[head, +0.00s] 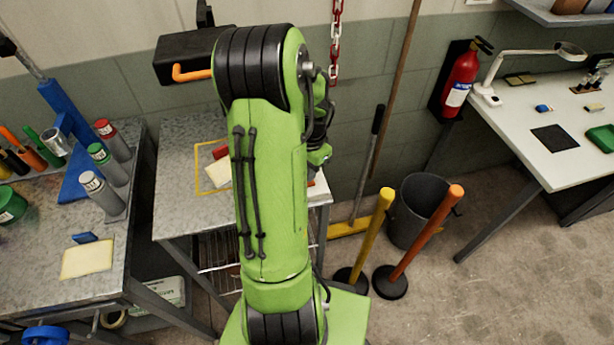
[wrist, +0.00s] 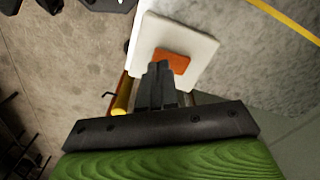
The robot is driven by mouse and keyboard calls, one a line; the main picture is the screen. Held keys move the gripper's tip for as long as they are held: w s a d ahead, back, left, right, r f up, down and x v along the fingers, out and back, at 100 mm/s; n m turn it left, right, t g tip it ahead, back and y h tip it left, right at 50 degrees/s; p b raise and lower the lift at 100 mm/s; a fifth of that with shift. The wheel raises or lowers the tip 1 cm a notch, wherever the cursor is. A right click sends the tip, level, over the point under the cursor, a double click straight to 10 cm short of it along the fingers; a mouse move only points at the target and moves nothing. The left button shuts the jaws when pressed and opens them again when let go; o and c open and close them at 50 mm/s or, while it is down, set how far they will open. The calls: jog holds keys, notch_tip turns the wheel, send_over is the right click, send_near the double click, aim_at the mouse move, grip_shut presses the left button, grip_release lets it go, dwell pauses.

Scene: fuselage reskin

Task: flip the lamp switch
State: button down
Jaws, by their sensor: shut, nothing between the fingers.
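In the wrist view, a white square switch box (wrist: 196,44) with an orange rocker (wrist: 174,61) lies in front of my gripper. My shut, empty gripper (wrist: 158,68) has its dark fingertips overlapping the near left edge of the orange rocker. I cannot tell whether they touch it. In the head view, my green arm hides the gripper and most of the area around it. A white desk lamp (head: 498,76) stands on the white desk at the right; I cannot tell whether it is lit.
A grey metal table (head: 178,218) with a yellow outline stands behind my arm. A yellow post (head: 378,232) and an orange post (head: 428,232) stand on the floor to its right, near a dark bucket (head: 412,236). A bench (head: 40,285) with cans is at left.

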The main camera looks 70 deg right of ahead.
jog(key=shift+f+b, duration=0.85)
jog(key=shift+f, duration=0.1)
dwell(0.4)
jog(key=shift+r, duration=0.1)
notch_tip(320, 180, up, 7)
jog(key=p, duration=0.5)
jog(key=shift+p, duration=0.35)
